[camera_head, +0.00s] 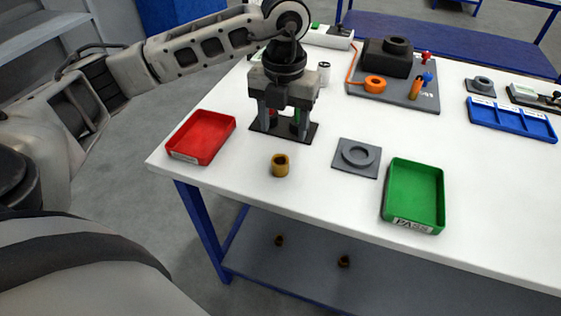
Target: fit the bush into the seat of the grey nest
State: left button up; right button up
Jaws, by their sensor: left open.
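The bush (280,166), a short brass-coloured hollow cylinder, stands upright on the white table near its front edge. The grey nest (347,168) is a square plate with a raised round seat, lying to the right of the bush. The seat looks empty. My left gripper (283,122) is open and points down, behind the bush and apart from it. Its fingers are over a dark plate (312,134) with small red and green parts, partly hidden by the fingers. I cannot tell whether they touch it. My right gripper is out of view.
A red tray (196,147) lies left of the bush, and a green tray (412,173) right of the nest. A grey board (427,99) with a black block is farther back. A blue tray (512,122) is at right. Two brownish pieces lie on the lower shelf (310,268).

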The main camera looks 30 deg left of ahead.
pick_arm(q)
send_over(280, 160)
jog(key=f, duration=0.4)
jog(key=shift+d+f, duration=0.1)
jog(key=shift+d, duration=0.25)
jog(key=f, duration=0.2)
jog(key=s+f+p, duration=0.1)
jog(key=f, duration=0.1)
jog(key=shift+s, duration=0.1)
jog(key=shift+f, duration=0.6)
jog(key=c, duration=1.1)
